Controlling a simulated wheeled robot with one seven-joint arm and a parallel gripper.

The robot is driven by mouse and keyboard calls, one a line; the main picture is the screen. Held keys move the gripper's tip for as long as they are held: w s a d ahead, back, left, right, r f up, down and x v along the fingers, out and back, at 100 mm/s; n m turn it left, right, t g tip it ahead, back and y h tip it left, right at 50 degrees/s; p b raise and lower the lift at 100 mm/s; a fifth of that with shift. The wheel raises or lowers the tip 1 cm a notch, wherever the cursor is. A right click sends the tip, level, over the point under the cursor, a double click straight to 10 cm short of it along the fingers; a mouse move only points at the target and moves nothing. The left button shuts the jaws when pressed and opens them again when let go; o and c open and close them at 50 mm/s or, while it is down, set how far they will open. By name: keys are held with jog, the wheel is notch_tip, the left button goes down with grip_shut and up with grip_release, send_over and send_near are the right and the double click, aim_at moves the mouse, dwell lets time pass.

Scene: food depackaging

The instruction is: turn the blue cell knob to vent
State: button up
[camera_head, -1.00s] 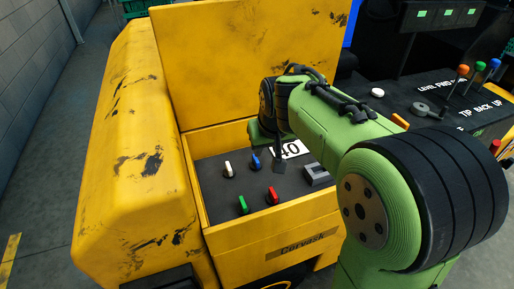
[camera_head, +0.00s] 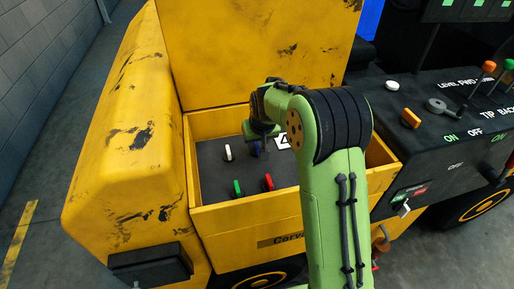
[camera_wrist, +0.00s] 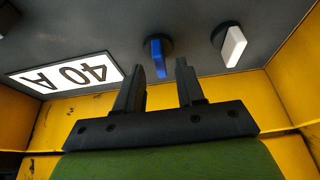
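The blue cell knob (camera_wrist: 157,57) is on the dark panel inside the yellow box. In the wrist view it shows between the tips of my gripper (camera_wrist: 160,68), whose two black fingers are apart. Gaps show on both sides of the knob, and I cannot tell whether either finger touches it. In the head view the blue knob (camera_head: 257,147) is partly hidden below my gripper (camera_head: 265,143), whose fingers are hard to make out there. The knob's pointer mark cannot be read.
A white knob (camera_wrist: 234,45) sits beside the blue one. Green (camera_head: 237,187) and red (camera_head: 268,182) knobs are nearer the box's front wall. A "40 A" label (camera_wrist: 65,73) lies on the other side. Yellow box walls (camera_head: 190,165) enclose the panel.

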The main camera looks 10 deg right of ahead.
jog(key=x, duration=0.2)
jog(key=shift+w+f, duration=0.15)
jog(key=shift+f, duration=0.05)
grip_shut()
